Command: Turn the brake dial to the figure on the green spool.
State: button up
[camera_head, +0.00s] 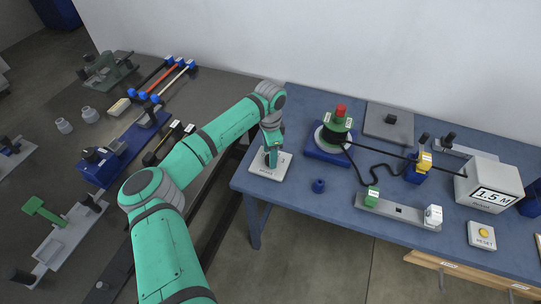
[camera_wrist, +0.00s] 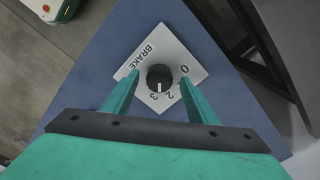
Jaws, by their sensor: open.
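The brake dial is a black round knob (camera_wrist: 159,78) on a white plate (camera_wrist: 147,57) marked BRAKE. Figures 0, 2 and 3 show around it. A short white mark on the knob points toward the side with 2 and 3; I cannot tell exactly which figure it meets. My gripper (camera_wrist: 160,80) is open above the plate, one finger on each side of the knob, with gaps between. In the head view my gripper (camera_head: 272,153) hides most of the dial, and the plate (camera_head: 262,171) shows below. The green spool (camera_head: 335,135) has a red top and white labels, too small to read.
The spool stands on a blue base on the blue table (camera_head: 335,210), right of the dial. A blue ring (camera_head: 319,186) lies between. A black cable runs right to a display box (camera_head: 490,185) reading 1.5 M. A RESET button (camera_head: 483,234) sits at the front right.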

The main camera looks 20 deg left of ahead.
jog(key=shift+f, duration=0.65)
jog(key=c, duration=1.1)
jog(key=shift+o, duration=0.2)
jog(key=shift+d+n, duration=0.2)
jog(key=shift+n, duration=1.3)
jog(key=shift+a+n, duration=0.1)
jog(key=shift+n, duration=0.9)
jog(key=o, duration=1.1)
jog(key=shift+c, duration=0.2)
notch_tip(320, 180, up, 11)
